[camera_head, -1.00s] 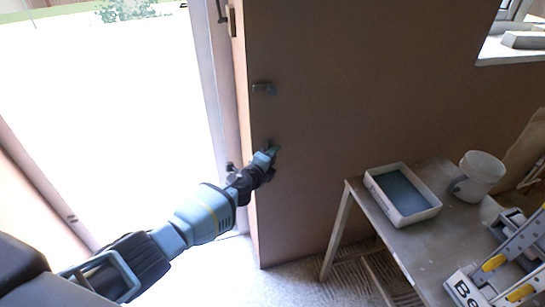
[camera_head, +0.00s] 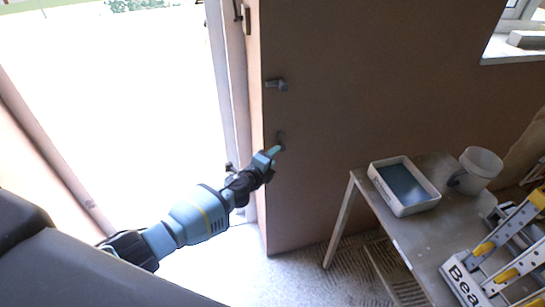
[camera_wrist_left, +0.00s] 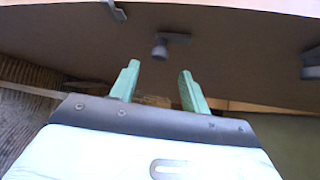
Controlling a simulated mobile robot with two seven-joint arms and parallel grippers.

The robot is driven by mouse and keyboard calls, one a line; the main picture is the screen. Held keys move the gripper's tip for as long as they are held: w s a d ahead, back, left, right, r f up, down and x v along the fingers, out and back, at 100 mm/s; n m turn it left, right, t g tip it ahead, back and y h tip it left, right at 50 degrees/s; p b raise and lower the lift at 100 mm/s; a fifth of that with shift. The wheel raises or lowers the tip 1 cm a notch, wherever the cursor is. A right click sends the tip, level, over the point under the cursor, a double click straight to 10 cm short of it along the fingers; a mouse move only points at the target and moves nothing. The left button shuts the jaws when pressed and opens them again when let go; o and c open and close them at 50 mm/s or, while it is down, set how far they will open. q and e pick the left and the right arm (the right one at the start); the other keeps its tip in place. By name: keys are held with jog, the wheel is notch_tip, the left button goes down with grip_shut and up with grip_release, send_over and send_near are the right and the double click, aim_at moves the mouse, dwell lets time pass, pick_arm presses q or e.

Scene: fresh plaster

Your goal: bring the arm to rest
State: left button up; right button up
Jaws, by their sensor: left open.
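My left gripper (camera_head: 274,153) reaches in from the lower left, in front of the left edge of a brown door-like panel (camera_head: 375,110). Its two green fingers are apart and nothing is between them in the left wrist view (camera_wrist_left: 159,72). A grey handle (camera_head: 277,85) sticks out of the panel above the gripper. A smaller dark fitting (camera_head: 281,138) is just above the fingertips; I cannot tell whether they touch it. In the left wrist view a grey knob-like fitting (camera_wrist_left: 165,45) lies beyond the fingers, apart from them. My right gripper is not in view.
A bright open doorway (camera_head: 120,120) is left of the panel. On the right a grey table (camera_head: 425,240) carries a white tray (camera_head: 405,188) with a blue inside, a white bucket (camera_head: 480,168) and a yellow-and-grey ladder-like item (camera_head: 500,250). Speckled floor lies between panel and table.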

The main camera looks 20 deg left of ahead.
pick_arm(q)
jog(key=s+d+f+n+g, duration=0.25)
jog(key=s+f+n, duration=0.35)
jog(key=s, duration=0.5)
jog(key=s+d+f+n+g, duration=0.1)
jog(key=s+d+f+n, duration=0.25)
jog(key=s+f, duration=0.6)
jog(key=s+a+n+g, duration=0.1)
jog(key=s+n, duration=0.4)
jog(key=s, duration=0.7)
jog(key=s+a+n+g, duration=0.2)
jog(key=s+n, duration=0.3)
jog(key=s, duration=0.8)
jog(key=shift+s+a+n+y, duration=0.3)
jog(key=shift+a+n+y, duration=0.05)
jog(key=shift+a+y, duration=0.1)
jog(key=shift+w+r, duration=0.1)
